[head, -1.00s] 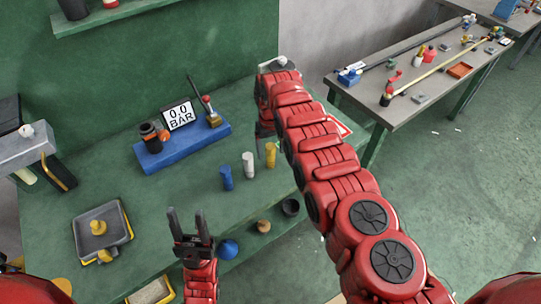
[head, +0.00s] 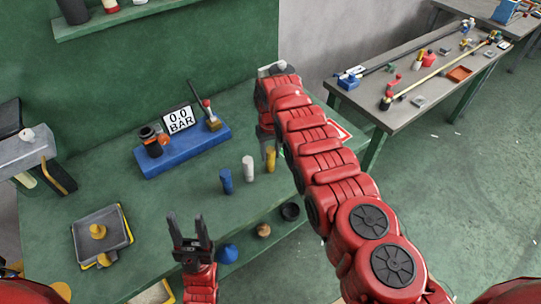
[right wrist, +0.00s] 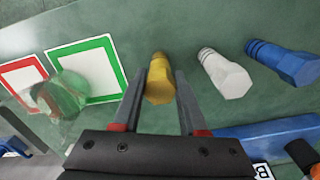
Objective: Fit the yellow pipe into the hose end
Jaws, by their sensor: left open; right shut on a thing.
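The yellow pipe (head: 271,159) stands upright on the green bench, right of a white and a blue one. In the right wrist view the yellow pipe (right wrist: 159,82) sits between the two fingers of my right gripper (right wrist: 161,88), which is shut on it. My left gripper (head: 187,218) is open and empty over the bench's front part.
White (head: 248,168) and blue (head: 226,181) pipes stand close left of the yellow one. A grey tray (head: 103,237) lies at left. Green-framed (right wrist: 88,67) and red-framed markings lie beside the yellow pipe.

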